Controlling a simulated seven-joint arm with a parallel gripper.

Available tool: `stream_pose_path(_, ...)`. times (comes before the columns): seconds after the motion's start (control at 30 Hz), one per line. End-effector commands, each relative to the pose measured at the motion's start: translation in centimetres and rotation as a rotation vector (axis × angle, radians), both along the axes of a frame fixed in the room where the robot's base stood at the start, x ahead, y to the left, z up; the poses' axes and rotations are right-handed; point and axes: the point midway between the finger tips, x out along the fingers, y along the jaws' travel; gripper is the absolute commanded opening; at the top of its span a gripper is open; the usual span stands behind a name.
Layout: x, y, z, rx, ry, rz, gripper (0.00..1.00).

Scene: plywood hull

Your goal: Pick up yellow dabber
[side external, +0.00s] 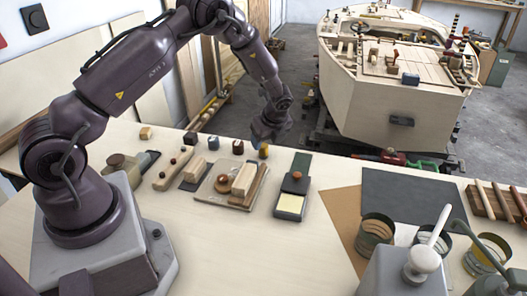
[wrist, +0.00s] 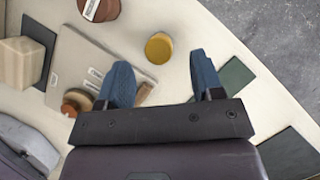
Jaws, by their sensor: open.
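The yellow dabber (wrist: 158,47) shows in the wrist view as a small round yellow-topped piece standing on the pale table. In the side external view the yellow dabber (side external: 264,152) is near the table's back edge, just under my gripper. My gripper (wrist: 162,76) is open, with its two blue fingers spread and nothing between them. In the wrist view the dabber lies just beyond the fingertips, roughly midway between them and not visibly touched. In the side external view my gripper (side external: 267,138) points down; its fingers are hard to make out there.
Other small dabbers (side external: 238,147) stand left of the yellow one along the back edge. A pale board (side external: 208,190) with wooden blocks lies in front. A dark green-ended tray (side external: 290,203) with a yellow pad lies to the right. The plywood hull (side external: 390,85) stands beyond the table.

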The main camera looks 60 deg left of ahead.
Motion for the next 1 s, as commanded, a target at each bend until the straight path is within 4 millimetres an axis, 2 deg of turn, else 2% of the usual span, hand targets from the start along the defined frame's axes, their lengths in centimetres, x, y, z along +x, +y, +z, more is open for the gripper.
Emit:
stream_pose_path(0.2,-0.2,1.3,-3.2,0.0,0.005,0.002,0.61)
stream_pose_path(0.3,-0.1,1.6,-4.1,0.0,0.002,0.001,0.61)
stream_pose_path(0.57,-0.1,1.7,-4.4,0.0,0.001,0.001,0.61)
stream_pose_path(0.67,-0.1,1.7,-4.4,0.0,0.001,0.001,0.42)
stream_pose_path(0.8,-0.1,1.7,-4.4,0.0,0.001,0.001,0.1)
stream_pose_path(1.0,-0.1,1.7,-4.4,0.0,0.001,0.001,0.08)
